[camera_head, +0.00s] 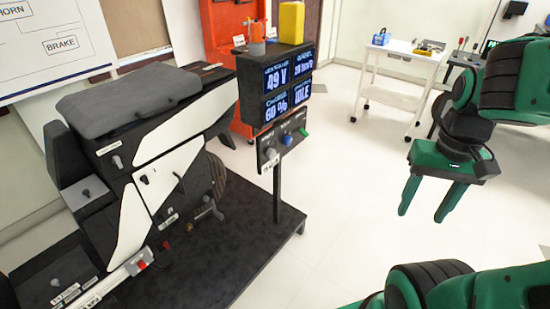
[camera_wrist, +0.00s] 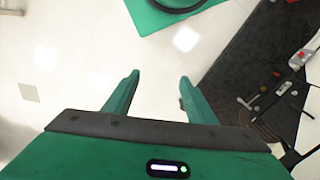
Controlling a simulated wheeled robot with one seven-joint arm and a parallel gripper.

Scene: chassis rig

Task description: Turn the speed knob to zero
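A small control panel (camera_head: 283,146) stands on a post below the display box. It carries a grey knob (camera_head: 271,153), a blue knob (camera_head: 287,138) and a green control (camera_head: 303,131). Their labels are too small to read, so I cannot tell which is the speed knob. The display (camera_head: 288,82) shows readings including 49 V, 60 % and IDLE. My gripper (camera_head: 428,208) is open and empty, pointing down in free air to the right of the panel and well apart from it. In the wrist view my gripper (camera_wrist: 158,78) has bare floor between its fingers.
The black platform (camera_head: 238,262) carries the chassis rig (camera_head: 150,165) with levers and a red switch. A yellow block (camera_head: 291,22) and an orange item (camera_head: 257,40) sit atop the display box. A white cart (camera_head: 399,72) stands behind. Floor between panel and gripper is clear.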

